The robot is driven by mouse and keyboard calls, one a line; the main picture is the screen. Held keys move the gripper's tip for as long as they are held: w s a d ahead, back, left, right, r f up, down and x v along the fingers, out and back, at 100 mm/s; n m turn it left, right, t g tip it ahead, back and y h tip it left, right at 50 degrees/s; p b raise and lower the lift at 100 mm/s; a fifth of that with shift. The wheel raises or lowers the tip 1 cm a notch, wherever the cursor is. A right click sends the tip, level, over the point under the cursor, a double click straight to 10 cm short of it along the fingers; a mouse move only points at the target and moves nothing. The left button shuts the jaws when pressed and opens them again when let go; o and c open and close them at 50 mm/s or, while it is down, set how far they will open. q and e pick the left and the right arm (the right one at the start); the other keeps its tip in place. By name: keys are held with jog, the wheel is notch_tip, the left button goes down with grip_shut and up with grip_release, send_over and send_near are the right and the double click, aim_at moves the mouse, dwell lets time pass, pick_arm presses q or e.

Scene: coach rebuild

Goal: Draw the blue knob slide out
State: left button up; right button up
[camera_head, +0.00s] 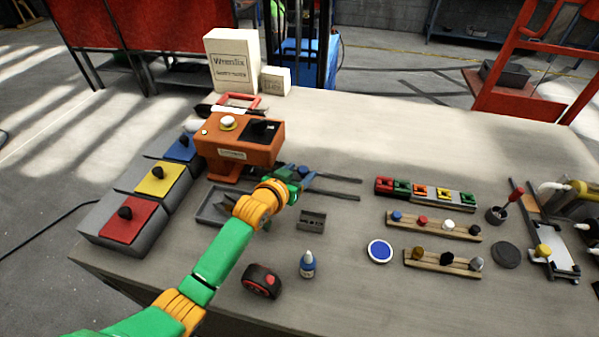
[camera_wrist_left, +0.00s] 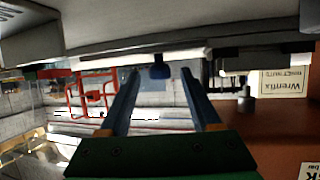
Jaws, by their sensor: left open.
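My left gripper (camera_head: 359,189) reaches in over the bench, right of the orange machine (camera_head: 238,140). Its two long fingers are parallel, spread apart and empty. I cannot tell surely which head-view object that knob is. In the head view a blue panel (camera_head: 182,147) with a dark knob stands left of the machine, and a blue-topped peg (camera_head: 397,216) sits on a wooden rack. My right gripper is not in view.
A strip of coloured blocks (camera_head: 425,193) lies right of the gripper. A blue and white bottle (camera_head: 307,265) and a tape measure (camera_head: 261,281) stand near the front. A grey block (camera_head: 311,221) lies below the fingers. The back right of the bench is clear.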

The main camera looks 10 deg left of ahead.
pick_arm(q)
jog(key=shift+c, duration=0.2)
grip_shut()
dwell(1.2)
